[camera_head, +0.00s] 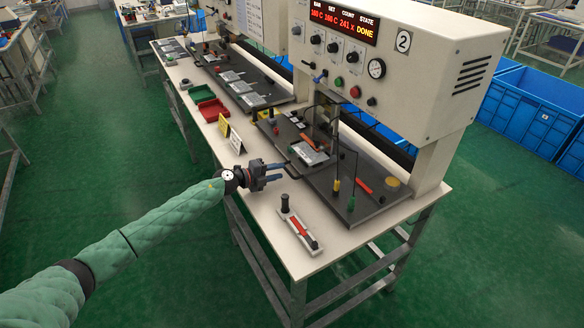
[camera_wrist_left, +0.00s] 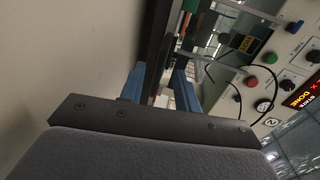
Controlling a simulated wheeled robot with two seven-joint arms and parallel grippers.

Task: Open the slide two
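Machine two (camera_head: 403,41) is a cream press with a round "2" label and a display reading DONE. Its dark slide plate (camera_head: 330,185) lies on the table in front of it, carrying a metal fixture (camera_head: 309,150). A thin dark handle (camera_head: 291,161) sticks out at the plate's front left edge. My left gripper (camera_head: 283,170) is beside this handle, its blue fingers pointing at it. In the left wrist view, the fingers (camera_wrist_left: 160,72) are apart, with a dark bar between or just beyond them; contact cannot be told. My right gripper is out of view.
A tool with a black knob and red strip (camera_head: 298,228) lies on the table's near corner. Yellow and white sign cards (camera_head: 230,133) and a red tray (camera_head: 212,110) stand to the left. Blue crates (camera_head: 530,108) are on the right. Probe wires hang over the plate.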

